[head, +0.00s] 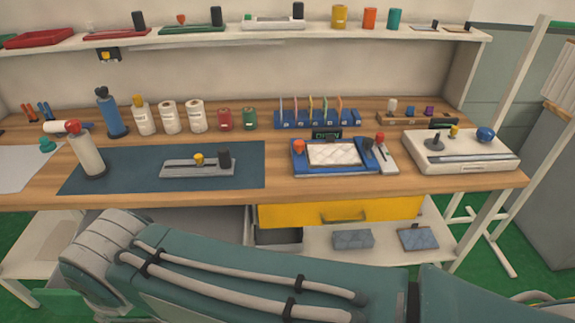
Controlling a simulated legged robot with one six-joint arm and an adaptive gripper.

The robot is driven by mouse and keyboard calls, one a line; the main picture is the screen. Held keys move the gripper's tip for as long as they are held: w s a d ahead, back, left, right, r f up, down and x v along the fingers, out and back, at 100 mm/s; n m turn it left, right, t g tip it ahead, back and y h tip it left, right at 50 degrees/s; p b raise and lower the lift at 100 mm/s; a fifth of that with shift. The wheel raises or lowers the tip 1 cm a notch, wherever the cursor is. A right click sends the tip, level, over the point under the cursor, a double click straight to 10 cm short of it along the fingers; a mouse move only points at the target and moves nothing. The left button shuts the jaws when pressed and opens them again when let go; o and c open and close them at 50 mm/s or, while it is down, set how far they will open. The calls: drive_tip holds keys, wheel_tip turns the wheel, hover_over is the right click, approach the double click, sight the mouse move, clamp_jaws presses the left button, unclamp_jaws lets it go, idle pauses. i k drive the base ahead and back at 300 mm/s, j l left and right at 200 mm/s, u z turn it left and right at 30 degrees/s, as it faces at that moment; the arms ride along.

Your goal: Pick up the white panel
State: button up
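A white quilted panel (333,153) lies flat in a blue tray-like fixture (305,169) on the wooden workbench, right of the middle. A small dark display stands at the fixture's back edge. A red-knobbed lever is at its right side. My green arm, with grey cables along it, crosses the bottom of the head view in front of the bench. My gripper is not in view, so its opening and its place relative to the panel cannot be seen.
A dark blue mat (110,178) holds a grey knobbed fixture (198,168). A white device (461,150) with a blue knob stands right of the panel. Bottles, rolls and a blue rack (317,118) line the back. A yellow drawer (340,211) is below. A shelf (250,35) runs above.

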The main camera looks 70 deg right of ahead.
sight(329, 153)
drive_tip(key=z, duration=0.45)
drive_tip(key=j+z, duration=0.1)
drive_tip(key=z, duration=0.35)
drive_tip(key=k+z, duration=0.1)
drive_tip(key=z, duration=1.25)
drive_tip(key=k+z, duration=0.1)
drive_tip(key=z, duration=0.3)
drive_tip(key=i+l, duration=0.2)
drive_tip(key=i, duration=0.2)
drive_tip(key=i+l, duration=0.2)
drive_tip(key=i, duration=0.25)
drive_tip(key=i+l, duration=0.25)
drive_tip(key=i, duration=0.15)
